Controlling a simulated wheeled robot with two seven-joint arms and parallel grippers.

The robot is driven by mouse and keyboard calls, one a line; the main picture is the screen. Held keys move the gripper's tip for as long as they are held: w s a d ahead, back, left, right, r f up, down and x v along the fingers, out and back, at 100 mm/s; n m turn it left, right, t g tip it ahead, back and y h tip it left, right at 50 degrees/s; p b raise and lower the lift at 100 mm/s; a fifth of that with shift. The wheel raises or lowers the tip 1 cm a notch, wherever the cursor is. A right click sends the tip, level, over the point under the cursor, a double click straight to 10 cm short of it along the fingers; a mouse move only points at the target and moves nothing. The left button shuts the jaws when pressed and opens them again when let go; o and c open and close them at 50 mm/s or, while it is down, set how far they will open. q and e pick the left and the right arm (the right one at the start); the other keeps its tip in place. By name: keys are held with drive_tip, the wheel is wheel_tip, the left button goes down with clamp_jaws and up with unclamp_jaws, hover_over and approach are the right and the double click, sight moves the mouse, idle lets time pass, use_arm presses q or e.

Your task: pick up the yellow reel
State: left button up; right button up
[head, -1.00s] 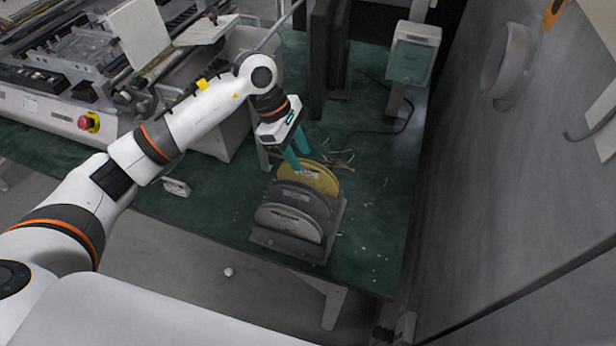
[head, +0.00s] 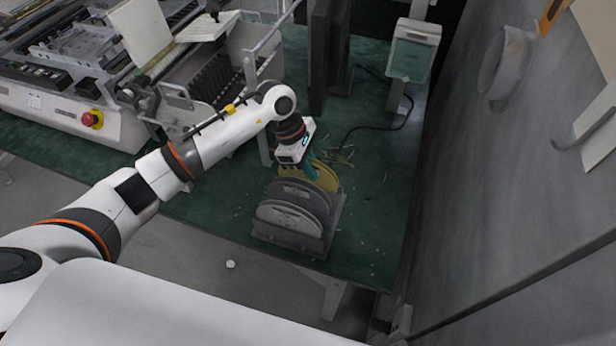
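The yellow reel (head: 325,175) stands upright at the back of a dark grey rack (head: 327,240) on the green table. A dark grey reel (head: 303,194) and a light grey reel (head: 290,217) stand in front of it. The gripper body hides part of the reel. I cannot tell whether the fingers are open or closed on it. My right gripper is not in view.
A large machine (head: 75,125) with a red button fills the left. Dark upright panels (head: 330,55) stand behind the rack. A green-and-white box (head: 413,50) and a cable are at the back right. A grey wall (head: 530,170) bounds the right. The table right of the rack is mostly clear.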

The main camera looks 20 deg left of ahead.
use_arm(q)
clamp_jaws()
